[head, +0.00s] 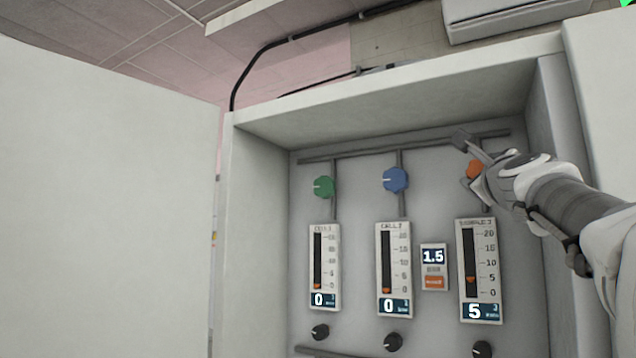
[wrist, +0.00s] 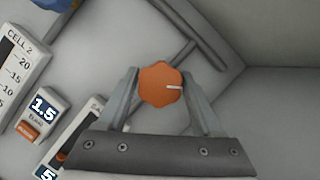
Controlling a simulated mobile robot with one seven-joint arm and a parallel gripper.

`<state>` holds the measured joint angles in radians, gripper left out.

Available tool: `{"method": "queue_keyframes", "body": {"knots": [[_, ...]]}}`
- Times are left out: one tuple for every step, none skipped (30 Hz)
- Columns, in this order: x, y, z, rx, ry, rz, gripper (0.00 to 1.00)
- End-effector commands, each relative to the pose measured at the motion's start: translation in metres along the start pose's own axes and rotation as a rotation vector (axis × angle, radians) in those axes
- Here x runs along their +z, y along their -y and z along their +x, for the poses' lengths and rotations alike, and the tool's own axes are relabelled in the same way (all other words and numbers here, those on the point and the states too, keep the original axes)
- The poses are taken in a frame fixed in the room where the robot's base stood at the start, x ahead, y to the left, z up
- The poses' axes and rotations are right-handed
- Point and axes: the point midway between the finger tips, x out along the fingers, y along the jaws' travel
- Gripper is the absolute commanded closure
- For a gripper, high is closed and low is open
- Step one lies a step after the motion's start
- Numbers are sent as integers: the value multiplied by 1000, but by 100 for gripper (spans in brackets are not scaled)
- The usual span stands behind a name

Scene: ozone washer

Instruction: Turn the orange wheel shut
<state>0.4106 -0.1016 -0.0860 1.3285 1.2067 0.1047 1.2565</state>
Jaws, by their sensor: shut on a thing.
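The orange wheel (wrist: 158,85) is a scalloped knob with a white pointer line, on a pipe at the right of the cabinet's back panel. In the wrist view its pointer line points right. My gripper (wrist: 162,88) has one finger on each side of the wheel and is shut on it. In the head view the wheel (head: 474,169) is partly hidden behind my gripper (head: 468,163). The flow gauge (head: 479,270) below the wheel reads 5.
A green knob (head: 324,187) and a blue knob (head: 396,180) sit to the left, above gauges (head: 324,266) (head: 393,270) that read 0. A small display (head: 433,256) reads 1.5. The cabinet's right wall (head: 566,130) is close to my arm. An open door (head: 110,200) stands at left.

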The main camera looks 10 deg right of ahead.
Motion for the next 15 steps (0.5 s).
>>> {"method": "queue_keyframes", "body": {"knots": [[0, 1, 0, 9, -1, -27, 88], [0, 1, 0, 15, -1, -41, 88], [0, 1, 0, 23, 0, -60, 88], [0, 1, 0, 28, 0, -72, 88], [0, 1, 0, 33, 0, -83, 88], [0, 1, 0, 39, 0, -98, 88], [0, 0, 0, 43, 0, -106, 88], [0, 0, 0, 46, 0, -114, 88], [0, 0, 0, 50, 0, -123, 88], [0, 0, 0, 52, 0, -130, 88], [0, 0, 0, 54, 0, -134, 88], [0, 0, 0, 56, 0, -139, 88], [0, 0, 0, 58, 0, -142, 88], [0, 0, 0, 59, 0, -145, 88], [0, 0, 0, 60, 0, -147, 88]]}}
